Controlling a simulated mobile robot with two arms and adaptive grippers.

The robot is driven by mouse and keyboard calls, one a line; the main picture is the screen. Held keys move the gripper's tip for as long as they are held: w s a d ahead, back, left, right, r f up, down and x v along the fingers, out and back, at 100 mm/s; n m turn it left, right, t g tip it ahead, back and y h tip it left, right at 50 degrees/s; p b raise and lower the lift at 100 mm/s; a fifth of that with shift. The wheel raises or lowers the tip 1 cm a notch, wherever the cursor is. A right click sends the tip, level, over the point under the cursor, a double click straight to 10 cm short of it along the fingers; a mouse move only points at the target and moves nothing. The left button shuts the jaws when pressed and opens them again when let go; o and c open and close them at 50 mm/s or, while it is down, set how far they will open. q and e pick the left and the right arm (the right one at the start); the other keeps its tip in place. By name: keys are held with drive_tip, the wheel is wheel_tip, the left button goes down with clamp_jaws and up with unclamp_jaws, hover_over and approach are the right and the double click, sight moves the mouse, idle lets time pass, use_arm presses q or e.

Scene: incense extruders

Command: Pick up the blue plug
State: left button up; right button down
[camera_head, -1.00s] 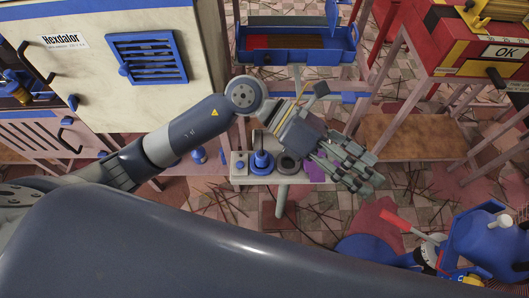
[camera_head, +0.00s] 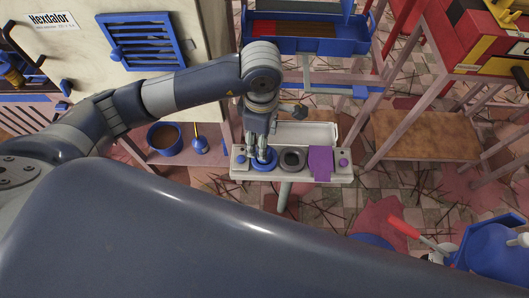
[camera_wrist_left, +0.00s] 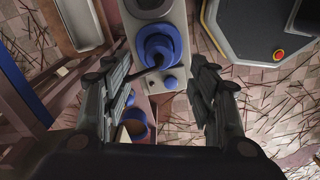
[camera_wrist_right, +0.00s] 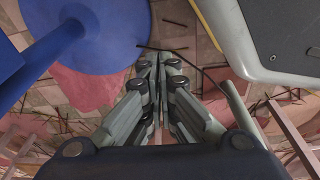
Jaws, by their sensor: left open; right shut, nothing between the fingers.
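The blue plug (camera_wrist_left: 158,46) stands on a narrow pale bench (camera_head: 335,176). In the left wrist view it is a stepped blue cylinder with a darker end and lies ahead, between the lines of my open fingers. My left gripper (camera_head: 260,150) points down over the plug in the head view and hides most of it; only a blue rim (camera_head: 263,166) shows. Whether the fingers touch it, I cannot tell. The left wrist view shows the left gripper (camera_wrist_left: 160,82) with fingers wide apart and empty. My right gripper (camera_wrist_right: 160,62) is shut and empty, away from the bench.
Beside the plug on the bench are a dark grey ring (camera_head: 292,159), a purple cloth (camera_head: 321,163) and small blue knobs (camera_head: 343,162). A pale tray (camera_head: 306,133) lies behind. A blue pot (camera_head: 165,139) stands on a shelf to the left.

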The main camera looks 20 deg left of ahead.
use_arm(q)
drive_tip(key=f, duration=0.5)
drive_tip(key=shift+d+f, duration=0.2)
drive_tip(key=shift+f, duration=0.2)
drive_tip(key=c, duration=1.2)
